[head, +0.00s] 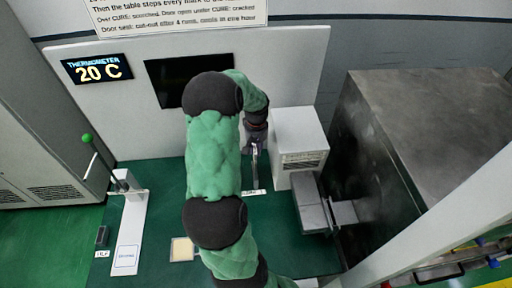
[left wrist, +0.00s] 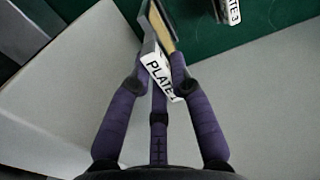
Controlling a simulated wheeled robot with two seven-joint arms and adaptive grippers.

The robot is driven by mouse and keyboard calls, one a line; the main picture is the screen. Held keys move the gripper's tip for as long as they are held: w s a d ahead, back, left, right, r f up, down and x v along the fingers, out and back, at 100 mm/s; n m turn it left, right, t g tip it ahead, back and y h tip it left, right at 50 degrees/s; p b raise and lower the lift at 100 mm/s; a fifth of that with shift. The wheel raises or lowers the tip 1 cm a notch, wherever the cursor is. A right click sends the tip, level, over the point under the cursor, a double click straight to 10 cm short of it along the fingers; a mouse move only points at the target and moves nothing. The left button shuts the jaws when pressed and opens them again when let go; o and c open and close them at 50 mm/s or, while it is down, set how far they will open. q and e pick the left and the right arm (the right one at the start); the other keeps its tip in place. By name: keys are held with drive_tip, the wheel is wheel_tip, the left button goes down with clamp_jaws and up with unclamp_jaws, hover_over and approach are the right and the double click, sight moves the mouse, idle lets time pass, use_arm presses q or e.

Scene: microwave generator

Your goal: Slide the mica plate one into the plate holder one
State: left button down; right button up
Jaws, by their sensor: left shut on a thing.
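My left gripper (head: 256,143) points down beside the white box at the centre of the head view. In the left wrist view the purple fingers (left wrist: 162,62) are closed on a thin plate (left wrist: 162,25) with a tan face and a grey edge. A white tag reading "PLATE" (left wrist: 160,76) lies between the fingers; its number is hidden. In the head view a thin upright grey piece (head: 254,163) shows below the gripper, by a small white label (head: 255,192) too small to read. I cannot tell which thing is plate holder one. My right gripper is not in view.
A white vented box (head: 299,140) stands right of the gripper, with a grey block (head: 311,202) and dark metal cabinet (head: 430,125) beyond. A tan square (head: 182,249) lies on the green table (head: 155,205). A green-knobbed lever (head: 88,138) stands left. A "PLATE 3" tag (left wrist: 232,12) shows.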

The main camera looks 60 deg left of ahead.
use_arm(q)
drive_tip(key=shift+f, duration=0.55)
drive_tip(key=shift+f+b, duration=3.1)
drive_tip(key=shift+f, duration=1)
idle(1.2)
drive_tip(key=c, duration=1.1)
unclamp_jaws()
drive_tip(key=shift+o, duration=0.2)
drive_tip(key=shift+r, duration=0.1)
wheel_tip(320, 180, up, 12)
drive_tip(key=shift+f, duration=0.1)
